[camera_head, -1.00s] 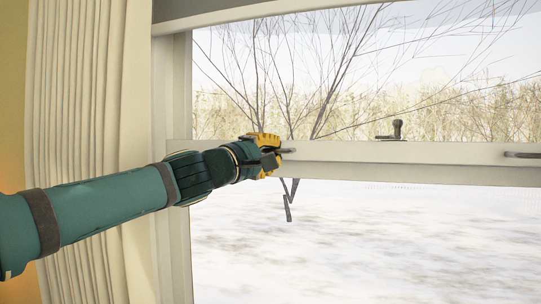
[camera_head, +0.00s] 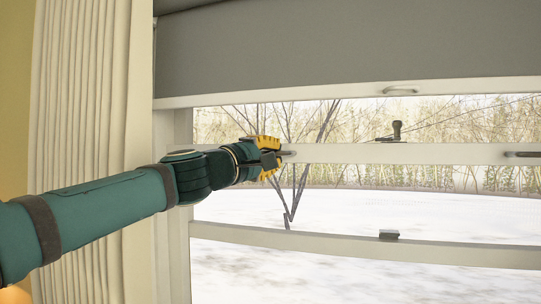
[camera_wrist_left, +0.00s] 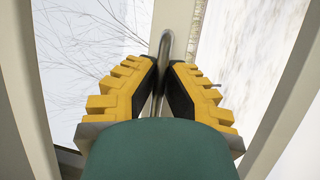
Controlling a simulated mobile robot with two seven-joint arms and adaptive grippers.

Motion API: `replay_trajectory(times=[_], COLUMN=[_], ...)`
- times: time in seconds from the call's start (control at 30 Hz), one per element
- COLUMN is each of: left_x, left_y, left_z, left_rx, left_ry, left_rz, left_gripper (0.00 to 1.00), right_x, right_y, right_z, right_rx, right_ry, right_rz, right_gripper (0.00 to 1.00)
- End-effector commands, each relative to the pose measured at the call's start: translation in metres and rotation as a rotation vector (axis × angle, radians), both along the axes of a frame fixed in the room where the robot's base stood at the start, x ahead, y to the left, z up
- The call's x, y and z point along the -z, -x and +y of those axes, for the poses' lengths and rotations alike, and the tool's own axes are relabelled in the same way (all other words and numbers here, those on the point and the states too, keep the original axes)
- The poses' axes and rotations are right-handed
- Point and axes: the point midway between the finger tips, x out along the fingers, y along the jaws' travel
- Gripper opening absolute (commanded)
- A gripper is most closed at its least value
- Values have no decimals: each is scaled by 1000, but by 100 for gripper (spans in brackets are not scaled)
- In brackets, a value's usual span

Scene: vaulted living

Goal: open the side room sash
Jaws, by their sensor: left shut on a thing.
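The sash's pale horizontal rail (camera_head: 440,154) crosses the window in the head view. A short metal handle (camera_head: 289,153) sits at its left part, and a second handle (camera_head: 522,154) at the right edge. A dark latch (camera_head: 394,131) stands on the rail's top. My left gripper (camera_head: 278,155), with yellow fingers, is shut on the left handle and partly hides it. In the left wrist view, the handle (camera_wrist_left: 165,48) runs between the closed fingers (camera_wrist_left: 163,85). My right gripper is not in view.
Above hangs a grey blind (camera_head: 350,45) with a pale bottom bar and small pull (camera_head: 400,90). A second pale rail (camera_head: 320,241) with a dark fitting (camera_head: 389,234) lies below the handle rail. A cream curtain (camera_head: 95,120) hangs left, behind my arm.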

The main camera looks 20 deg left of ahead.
Motion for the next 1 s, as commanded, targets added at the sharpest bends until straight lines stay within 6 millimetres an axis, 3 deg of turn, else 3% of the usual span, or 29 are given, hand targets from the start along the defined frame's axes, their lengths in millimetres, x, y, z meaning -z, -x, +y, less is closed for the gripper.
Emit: replay_trajectory(times=[0.37, 0.4, 0.47, 0.8, 1.0], left_x=[-1, -1, -1, 0, 3], left_y=[0, 0, 0, 2, 22], left_z=[0, 0, 0, 1, 11], left_rx=[0, 0, 0, 0, -2], left_ry=[0, 0, 0, -1, -1], left_rz=[0, 0, 0, 0, -1], left_gripper=[0, 24, 40, 40, 40], right_x=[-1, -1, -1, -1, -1], right_y=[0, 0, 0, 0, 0], right_z=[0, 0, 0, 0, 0], right_rx=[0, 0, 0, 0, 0], right_ry=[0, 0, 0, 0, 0], right_rz=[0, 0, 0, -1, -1], right_gripper=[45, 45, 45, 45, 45])
